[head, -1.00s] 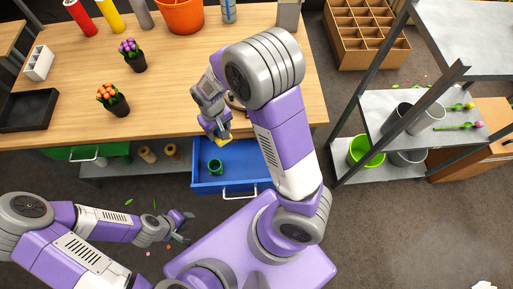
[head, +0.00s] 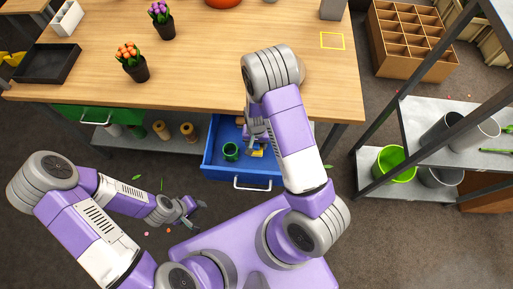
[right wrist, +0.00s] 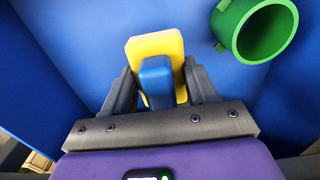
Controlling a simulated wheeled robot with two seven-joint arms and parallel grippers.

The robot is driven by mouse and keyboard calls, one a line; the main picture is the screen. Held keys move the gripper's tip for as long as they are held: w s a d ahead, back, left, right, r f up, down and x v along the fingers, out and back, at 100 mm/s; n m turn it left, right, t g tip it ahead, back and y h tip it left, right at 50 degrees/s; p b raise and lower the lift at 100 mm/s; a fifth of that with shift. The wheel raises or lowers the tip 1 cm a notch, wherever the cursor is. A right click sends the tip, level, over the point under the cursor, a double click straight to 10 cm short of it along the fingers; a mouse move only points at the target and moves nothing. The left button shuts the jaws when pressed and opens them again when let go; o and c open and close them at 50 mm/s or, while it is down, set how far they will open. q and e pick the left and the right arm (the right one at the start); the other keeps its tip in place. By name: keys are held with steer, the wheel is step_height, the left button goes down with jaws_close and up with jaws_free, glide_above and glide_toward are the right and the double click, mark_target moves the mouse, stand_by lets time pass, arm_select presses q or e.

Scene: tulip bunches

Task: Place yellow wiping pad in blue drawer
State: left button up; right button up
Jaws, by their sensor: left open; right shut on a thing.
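The blue drawer (head: 213,163) is pulled out under the wooden table. The yellow wiping pad (right wrist: 155,46) has a blue handle (right wrist: 156,80). My right gripper (right wrist: 160,88) is shut on this handle, and the pad is down inside the drawer; whether it touches the floor of the drawer I cannot tell. In the head view a bit of the yellow pad (head: 257,153) shows below my right gripper (head: 256,143), partly hidden by my arm. My left gripper (head: 196,211) is open and empty, low in front of the table.
A green cup-like thing (head: 231,151) stands in the drawer, left of the pad, and shows in the right wrist view (right wrist: 252,27). A green drawer (head: 88,117) is at the left. A shelf rack with buckets (head: 394,164) stands at the right.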

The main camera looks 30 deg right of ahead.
mark_target(256, 148)
steer(key=shift+f+b, duration=0.6)
steer(key=shift+f, duration=1.4)
steer(key=o, duration=1)
steer(key=shift+f, duration=0.15)
step_height(256, 148, up, 12)
steer(key=p, duration=0.4)
steer(key=shift+r, duration=0.2)
